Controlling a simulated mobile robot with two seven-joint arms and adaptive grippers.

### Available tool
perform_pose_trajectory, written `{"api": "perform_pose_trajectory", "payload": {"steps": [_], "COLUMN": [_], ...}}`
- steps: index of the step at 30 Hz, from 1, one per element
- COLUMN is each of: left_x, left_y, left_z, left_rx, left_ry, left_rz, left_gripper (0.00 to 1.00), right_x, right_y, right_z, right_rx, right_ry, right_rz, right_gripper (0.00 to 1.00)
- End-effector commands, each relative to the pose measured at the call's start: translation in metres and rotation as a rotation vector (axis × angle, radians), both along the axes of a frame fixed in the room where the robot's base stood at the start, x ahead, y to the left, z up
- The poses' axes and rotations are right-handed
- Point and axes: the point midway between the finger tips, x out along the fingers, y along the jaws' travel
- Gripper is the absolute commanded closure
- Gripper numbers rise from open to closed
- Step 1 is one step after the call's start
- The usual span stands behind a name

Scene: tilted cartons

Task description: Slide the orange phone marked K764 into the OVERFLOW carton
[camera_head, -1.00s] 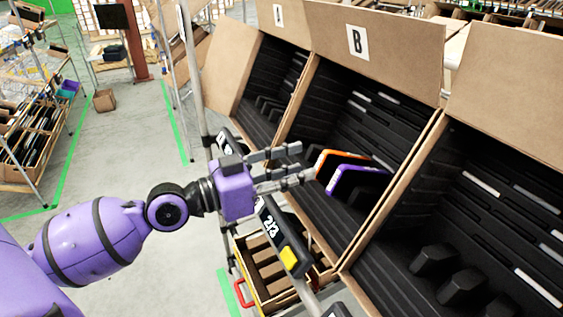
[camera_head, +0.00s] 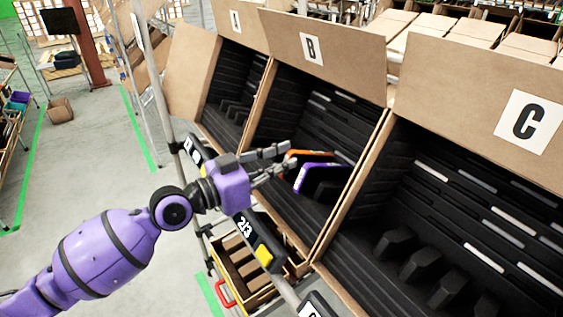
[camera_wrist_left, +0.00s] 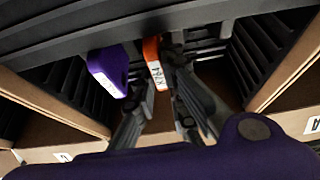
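The orange phone (camera_head: 311,154) leans in carton B (camera_head: 327,46), close beside a purple phone (camera_head: 311,179). In the left wrist view its edge, the orange phone's label end (camera_wrist_left: 155,63), reads K764. My left gripper (camera_head: 287,157) reaches in from the left at the phone's near end. Its fingers look spread, with the phone's end between or just ahead of the tips; contact is not clear. In the wrist view the gripper (camera_wrist_left: 159,70) has fingers on both sides of the label. My right gripper is not in view. No OVERFLOW label is readable.
Carton A (camera_head: 236,22) stands left of B, and carton C (camera_head: 528,122) right; both have black ribbed insides. A low box with dividers (camera_head: 243,262) sits below B. A rail with a display reading 2/3 (camera_head: 246,228) runs in front of the cartons.

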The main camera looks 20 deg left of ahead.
Motion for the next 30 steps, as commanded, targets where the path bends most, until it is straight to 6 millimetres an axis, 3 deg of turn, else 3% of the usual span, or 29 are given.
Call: {"api": "perform_pose_trajectory", "payload": {"steps": [3, 4, 7, 30], "left_x": [0.0, 0.0, 0.0, -0.012], "left_y": [0.0, 0.0, 0.0, 0.01], "left_z": [0.0, 0.0, 0.0, 0.011], "left_rx": [0.0, 0.0, 0.0, 0.001], "left_ry": [0.0, 0.0, 0.0, -0.001], "left_rz": [0.0, 0.0, 0.0, 0.001], "left_gripper": [1.0, 0.9, 1.0, 1.0], "right_x": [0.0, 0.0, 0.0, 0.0], "right_y": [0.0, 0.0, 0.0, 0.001], "right_z": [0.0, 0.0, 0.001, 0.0], "right_rx": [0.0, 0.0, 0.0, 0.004], "right_ry": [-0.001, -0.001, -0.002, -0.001], "right_rz": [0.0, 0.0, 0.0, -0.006], "right_gripper": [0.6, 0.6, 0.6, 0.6]}}
